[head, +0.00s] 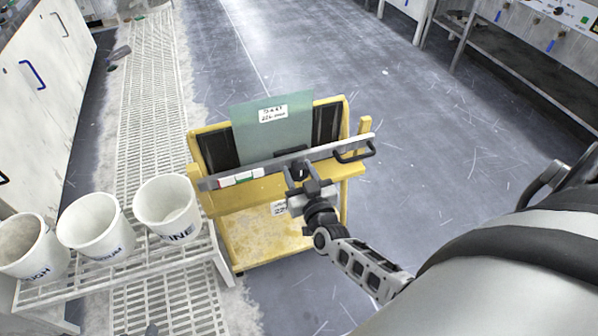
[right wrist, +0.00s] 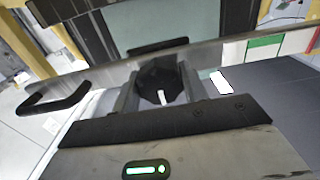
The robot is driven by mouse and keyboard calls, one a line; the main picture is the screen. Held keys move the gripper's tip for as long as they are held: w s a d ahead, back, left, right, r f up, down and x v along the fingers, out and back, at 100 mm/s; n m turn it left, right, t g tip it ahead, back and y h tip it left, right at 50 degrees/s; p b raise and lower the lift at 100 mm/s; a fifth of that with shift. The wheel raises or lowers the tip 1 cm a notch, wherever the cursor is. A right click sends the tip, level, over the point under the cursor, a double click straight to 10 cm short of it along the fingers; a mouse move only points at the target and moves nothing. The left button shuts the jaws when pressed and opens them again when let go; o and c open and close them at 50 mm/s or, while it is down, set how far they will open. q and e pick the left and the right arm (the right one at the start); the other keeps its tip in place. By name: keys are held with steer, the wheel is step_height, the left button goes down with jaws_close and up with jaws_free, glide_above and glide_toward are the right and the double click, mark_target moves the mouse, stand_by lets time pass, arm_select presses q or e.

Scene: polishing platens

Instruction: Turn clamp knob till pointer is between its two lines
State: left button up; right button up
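The clamp bar (head: 325,151) lies across a yellow cart (head: 265,190), over a grey-green sheet (head: 272,125) with a label. The black clamp knob (right wrist: 158,78) shows in the right wrist view, with a white mark (right wrist: 162,97) on it pointing down in that picture. My right gripper (head: 298,172) is at the middle of the bar. Its fingers stand on both sides of the knob with no clear gap, so it looks shut on it. A green and white gauge strip (head: 241,178) is on the bar's left part; a pointer between lines cannot be made out. My left gripper is out of view.
A black handle (head: 354,153) sticks out at the bar's right end. Several white buckets (head: 167,206) stand on a grated rack left of the cart. Open grey floor (head: 420,160) lies to the right. Cabinets stand at the far left.

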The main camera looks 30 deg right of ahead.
steer(key=shift+m, duration=0.5)
steer(key=m, duration=0.3)
steer(key=shift+m+b, duration=0.35)
steer(key=shift+m, duration=0.05)
steer(key=m+b, duration=0.1)
steer(key=m, duration=0.3)
steer(key=shift+m, duration=0.3)
steer(key=o, duration=1)
steer(key=shift+s+a, duration=0.1)
